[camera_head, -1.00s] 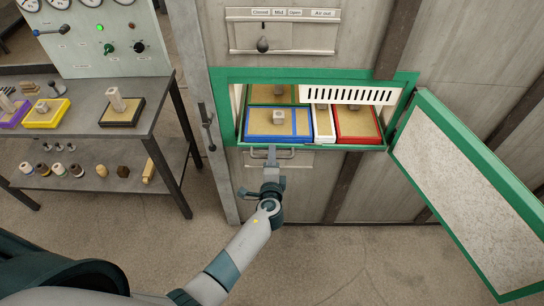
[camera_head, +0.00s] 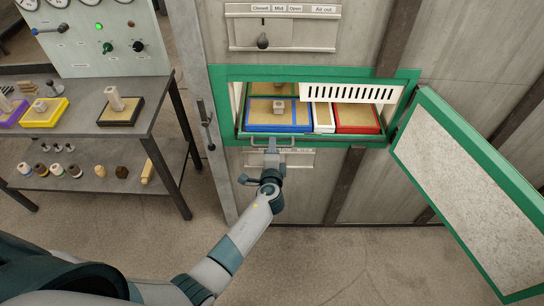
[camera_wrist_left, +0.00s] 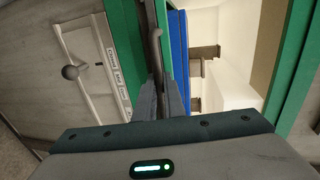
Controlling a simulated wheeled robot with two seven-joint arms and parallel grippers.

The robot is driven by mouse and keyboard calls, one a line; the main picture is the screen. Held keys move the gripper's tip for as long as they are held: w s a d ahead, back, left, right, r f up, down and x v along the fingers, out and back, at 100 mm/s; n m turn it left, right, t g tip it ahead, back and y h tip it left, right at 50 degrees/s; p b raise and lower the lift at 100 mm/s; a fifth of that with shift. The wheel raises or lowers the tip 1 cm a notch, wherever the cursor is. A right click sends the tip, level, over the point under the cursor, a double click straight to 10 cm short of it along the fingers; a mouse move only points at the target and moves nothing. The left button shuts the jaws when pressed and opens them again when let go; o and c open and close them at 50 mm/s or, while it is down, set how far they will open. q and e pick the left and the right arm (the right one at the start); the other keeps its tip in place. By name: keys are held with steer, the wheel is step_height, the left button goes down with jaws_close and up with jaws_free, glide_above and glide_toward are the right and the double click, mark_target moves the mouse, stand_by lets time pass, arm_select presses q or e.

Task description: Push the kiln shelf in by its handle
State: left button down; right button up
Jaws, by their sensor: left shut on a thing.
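The kiln shelf sits inside the green-framed kiln opening, its front edge (camera_head: 330,139) near the lower frame, with its bar handle (camera_head: 288,144) in front. Trays rest on the shelf: a blue-rimmed one (camera_head: 283,128), a white-rimmed one (camera_head: 322,127) and a red-rimmed one (camera_head: 358,130); more lie behind. My left gripper (camera_head: 271,143) is shut on the handle, reaching from below. In the left wrist view my left gripper (camera_wrist_left: 161,90) closes around the dark handle bar (camera_wrist_left: 156,50). My right gripper is not in view.
The kiln door (camera_head: 480,195) hangs open at right. A slotted white panel (camera_head: 350,93) hangs over the right trays. A latch lever (camera_head: 207,128) is on the left post. A work table (camera_head: 85,120) with trays stands at left. The floor below is clear.

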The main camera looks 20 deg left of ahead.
arm_select(q)
steer(key=b+x, duration=0.1)
steer(key=x, duration=0.3)
steer(key=r+b+x, duration=0.1)
steer(key=b+x, duration=0.1)
steer(key=x, duration=0.2)
steer(key=r+b+x, duration=0.1)
steer(key=b+x, duration=0.1)
steer(key=x, duration=0.2)
steer(key=shift+w+a+r, duration=0.1)
steer(key=shift+w+r, duration=0.05)
steer(key=shift+w, duration=0.05)
steer(key=shift+r, duration=0.3)
steer(key=shift+w, duration=0.1)
steer(key=c, duration=1.8)
jaws_free()
steer(key=shift+c, duration=0.2)
steer(key=shift+w+f, duration=0.1)
steer(key=shift+f, duration=0.1)
steer(key=shift+s, duration=0.6)
steer(key=b+v, duration=0.1)
steer(key=v, duration=1.5)
steer(key=shift+r, duration=0.2)
